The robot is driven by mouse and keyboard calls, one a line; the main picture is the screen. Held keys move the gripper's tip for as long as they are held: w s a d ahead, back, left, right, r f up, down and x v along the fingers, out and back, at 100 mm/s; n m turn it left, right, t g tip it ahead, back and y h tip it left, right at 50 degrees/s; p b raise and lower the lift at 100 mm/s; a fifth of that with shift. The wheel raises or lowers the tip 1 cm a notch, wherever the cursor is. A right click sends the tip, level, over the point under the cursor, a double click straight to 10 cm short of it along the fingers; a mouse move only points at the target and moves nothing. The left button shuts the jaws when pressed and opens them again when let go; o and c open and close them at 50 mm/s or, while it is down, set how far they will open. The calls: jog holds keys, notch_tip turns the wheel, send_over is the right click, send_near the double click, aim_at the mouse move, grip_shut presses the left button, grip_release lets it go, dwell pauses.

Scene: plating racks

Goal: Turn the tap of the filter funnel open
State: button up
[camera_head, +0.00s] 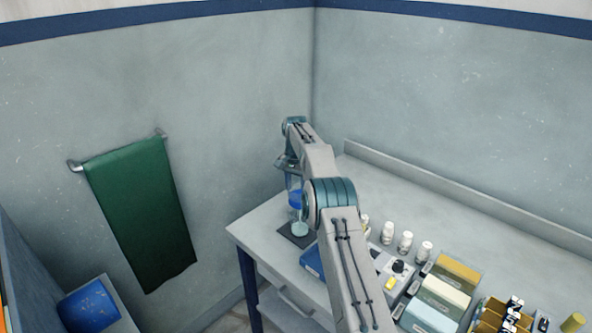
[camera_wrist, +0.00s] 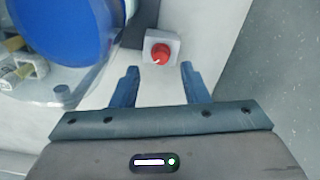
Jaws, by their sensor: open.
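The filter funnel (camera_head: 296,200) stands upright on a dark square base near the left end of the bench, with blue in its upper part and a pale round lower part. In the wrist view its large blue round body (camera_wrist: 62,30) fills the upper left, with a clear rim around it. A small beige fitting (camera_wrist: 20,68) sits at its left; I cannot tell if this is the tap. My gripper (camera_wrist: 159,68) is open and empty, to the right of the blue body. My arm partly hides the funnel in the head view.
A red round knob (camera_wrist: 160,53) on a pale block lies beyond my fingertips. Several white bottles (camera_head: 405,241), a blue box (camera_head: 312,260) and racks (camera_head: 440,295) stand on the bench (camera_head: 262,225). A green towel (camera_head: 143,215) hangs on the left wall.

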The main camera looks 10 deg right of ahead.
notch_tip(320, 180, up, 9)
jog(key=p, duration=0.3)
jog(key=shift+r+p, duration=0.15)
jog(key=shift+p, duration=0.15)
jog(key=s+a+r+n+t+b, duration=0.1)
jog(key=s+r, duration=0.2)
jog(key=r, duration=0.2)
jog(key=s+r+n, duration=0.1)
jog(key=s+r, duration=0.2)
jog(key=r, duration=0.3)
jog(key=s+r+n+t+b, duration=0.1)
jog(key=s+r+n, duration=0.3)
jog(key=s, duration=1)
jog(key=s+f+n+t, duration=0.1)
jog(key=s+f, duration=0.3)
jog(key=s, duration=1)
jog(key=s+f+n+b, duration=0.1)
jog(key=s+f, duration=0.4)
jog(key=s, duration=0.9)
jog(key=shift+s+t+b, duration=0.25)
jog(key=shift+t+b, duration=0.05)
jog(key=shift+t, duration=0.1)
